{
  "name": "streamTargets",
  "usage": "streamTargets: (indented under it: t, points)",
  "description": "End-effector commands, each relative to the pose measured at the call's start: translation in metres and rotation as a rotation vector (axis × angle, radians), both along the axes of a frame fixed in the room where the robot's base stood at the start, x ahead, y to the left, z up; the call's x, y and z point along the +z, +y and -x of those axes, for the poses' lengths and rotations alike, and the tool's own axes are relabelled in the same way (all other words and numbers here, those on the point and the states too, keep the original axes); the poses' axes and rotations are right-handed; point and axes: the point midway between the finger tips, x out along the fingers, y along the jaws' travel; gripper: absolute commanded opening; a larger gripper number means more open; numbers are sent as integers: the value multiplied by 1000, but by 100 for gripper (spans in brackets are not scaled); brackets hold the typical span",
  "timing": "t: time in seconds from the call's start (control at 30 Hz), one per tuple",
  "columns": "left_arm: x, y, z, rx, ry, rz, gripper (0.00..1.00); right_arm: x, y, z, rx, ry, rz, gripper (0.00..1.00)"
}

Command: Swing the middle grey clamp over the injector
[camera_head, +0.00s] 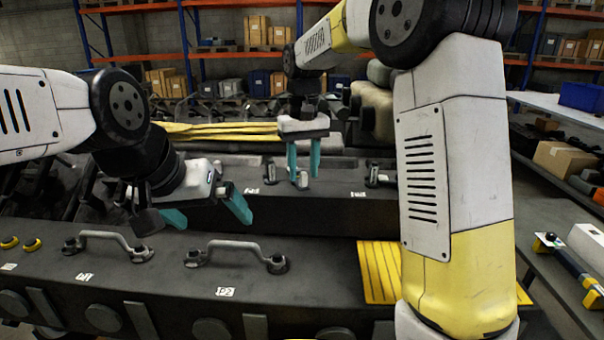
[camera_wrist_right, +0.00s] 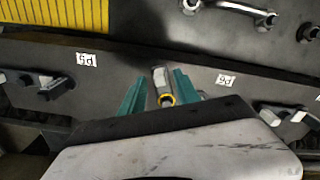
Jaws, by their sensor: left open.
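I cannot tell which is the middle one. My left gripper (camera_head: 205,211) is open and empty above the blocks.
The front block carries two grey arched handles (camera_head: 235,248) and a yellow ribbed plate (camera_head: 377,272). Yellow bars (camera_head: 222,132) lie behind the rear block.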

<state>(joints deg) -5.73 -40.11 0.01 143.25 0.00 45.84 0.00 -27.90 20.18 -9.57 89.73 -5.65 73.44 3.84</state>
Motion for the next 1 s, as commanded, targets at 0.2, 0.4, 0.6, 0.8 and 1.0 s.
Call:
streamTargets:
  t: [0.2, 0.4, 0.6, 0.8, 1.0]
  points:
    - [0, 0, 0, 0, 0, 0, 100, -14, 0, 0, 0, 0, 0, 38]
    - [0, 0, 0, 0, 0, 0, 100, -15, 0, 0, 0, -1, 0, 38]
    - [0, 0, 0, 0, 0, 0, 100, -15, 0, 0, 0, -1, 0, 5]
    - [0, 0, 0, 0, 0, 0, 100, -15, 0, 0, 0, -1, 0, 0]
    - [0, 0, 0, 0, 0, 0, 100, -14, -1, 0, 23, -1, -1, 0]
